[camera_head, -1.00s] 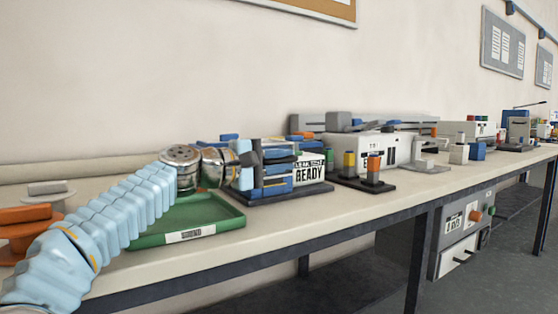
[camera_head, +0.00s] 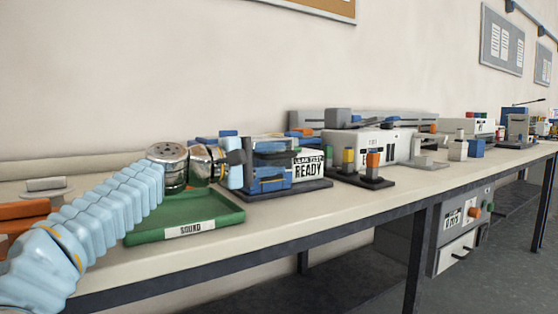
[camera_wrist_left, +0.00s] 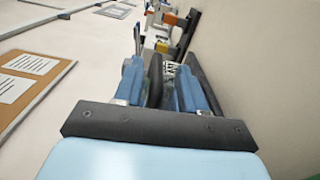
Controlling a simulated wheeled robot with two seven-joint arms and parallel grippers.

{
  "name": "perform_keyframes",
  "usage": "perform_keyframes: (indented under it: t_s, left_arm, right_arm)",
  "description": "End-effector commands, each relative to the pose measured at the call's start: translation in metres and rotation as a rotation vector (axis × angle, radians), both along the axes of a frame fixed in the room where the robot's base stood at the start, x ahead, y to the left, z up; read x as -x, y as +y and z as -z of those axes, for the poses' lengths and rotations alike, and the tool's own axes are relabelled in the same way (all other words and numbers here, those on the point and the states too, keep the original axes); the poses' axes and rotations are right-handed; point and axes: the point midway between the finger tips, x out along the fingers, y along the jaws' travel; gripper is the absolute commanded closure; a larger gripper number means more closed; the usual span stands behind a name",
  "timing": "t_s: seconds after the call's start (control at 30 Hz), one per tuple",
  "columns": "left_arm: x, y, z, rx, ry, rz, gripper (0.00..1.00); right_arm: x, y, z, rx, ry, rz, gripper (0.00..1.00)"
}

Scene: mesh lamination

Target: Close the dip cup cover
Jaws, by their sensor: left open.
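My left gripper (camera_head: 268,162) reaches in from the left at the blue and grey station beside the sign reading READY (camera_head: 309,166). In the left wrist view its two blue-and-black fingers (camera_wrist_left: 171,85) stand apart, with part of a printed black-and-white panel (camera_wrist_left: 170,70) showing between them. Nothing is clearly held. The fingers and the station overlap in the head view, so I cannot tell whether they touch. I cannot pick out the dip cup or its cover for certain. My right gripper is not in view.
A green tray (camera_head: 228,217) labelled SOUND lies under my left arm. A dark-based stand with coloured posts (camera_head: 373,162) and a white machine (camera_head: 395,141) stand to the right. The bench front strip (camera_head: 300,212) is clear. An orange object (camera_head: 22,213) is at far left.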

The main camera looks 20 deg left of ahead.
Motion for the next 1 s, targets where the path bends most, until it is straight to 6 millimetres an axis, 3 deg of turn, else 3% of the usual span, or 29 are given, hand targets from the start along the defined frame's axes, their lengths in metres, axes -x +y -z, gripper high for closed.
perform_keyframes:
  t_s: [0.3,0.5,1.0]
  left_arm:
    - [0.059,0.051,0.000,0.000,0.000,-0.004,0.60]
    - [0.083,0.072,0.001,0.000,0.002,-0.003,0.60]
    - [0.090,0.077,0.001,0.000,0.001,0.000,0.60]
  right_arm:
    - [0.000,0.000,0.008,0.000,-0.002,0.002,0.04]
    - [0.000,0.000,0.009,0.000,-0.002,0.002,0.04]
    - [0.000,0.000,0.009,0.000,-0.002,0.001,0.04]
